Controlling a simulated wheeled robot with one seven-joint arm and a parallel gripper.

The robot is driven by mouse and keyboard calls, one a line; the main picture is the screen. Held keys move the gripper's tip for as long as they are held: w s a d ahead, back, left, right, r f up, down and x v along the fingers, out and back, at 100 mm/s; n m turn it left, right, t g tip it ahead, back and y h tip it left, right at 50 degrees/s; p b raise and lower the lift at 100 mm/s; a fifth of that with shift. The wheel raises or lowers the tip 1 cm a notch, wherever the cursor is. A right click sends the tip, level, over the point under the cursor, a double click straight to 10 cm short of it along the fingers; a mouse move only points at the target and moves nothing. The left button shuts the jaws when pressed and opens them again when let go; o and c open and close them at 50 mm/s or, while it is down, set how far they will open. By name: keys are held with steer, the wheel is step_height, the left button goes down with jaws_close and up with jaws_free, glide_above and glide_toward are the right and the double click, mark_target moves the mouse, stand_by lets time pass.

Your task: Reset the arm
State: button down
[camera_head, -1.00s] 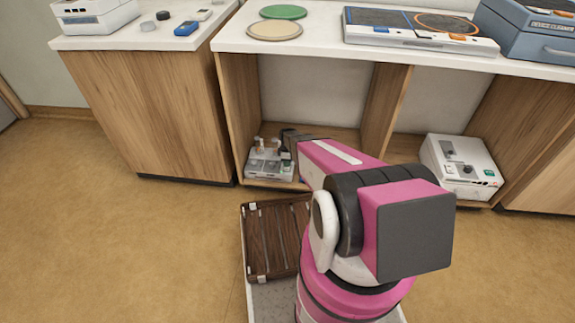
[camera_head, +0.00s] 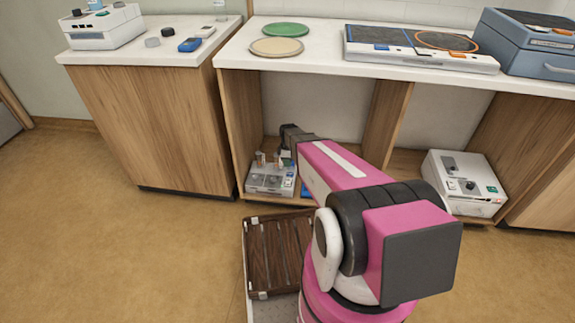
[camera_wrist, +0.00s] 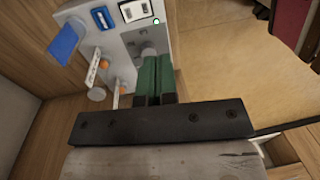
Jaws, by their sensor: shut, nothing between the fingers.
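My arm reaches from the lower middle of the head view toward the left open shelf bay under the counter. In the wrist view my gripper (camera_wrist: 158,80) is shut, its two green-tipped fingers together and empty. A grey-white device (camera_head: 268,178) with knobs and upright pieces stands on the lower shelf beside the end of my arm. In the wrist view this device (camera_wrist: 165,45) lies just beyond my fingertips; I cannot tell whether they touch it. My fingers are hidden in the head view.
A white box device (camera_head: 463,182) stands in the right bay. A dark slatted wooden panel (camera_head: 275,258) lies in front of the shelf. The counter holds a green disc (camera_head: 286,30), a beige disc (camera_head: 276,47), a two-plate unit (camera_head: 420,50) and a blue case (camera_head: 530,40). Open floor lies left.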

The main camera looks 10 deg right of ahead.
steer(key=shift+s+r, duration=0.1)
steer(key=s+d+r+m+t, duration=0.1)
steer(key=s+r+m, duration=1.3)
steer(key=s+r, duration=0.6)
steer(key=shift+s+d+r, duration=0.15)
steer(key=shift+d+r, duration=0.15)
steer(key=shift+r, duration=0.3)
stand_by(0.5)
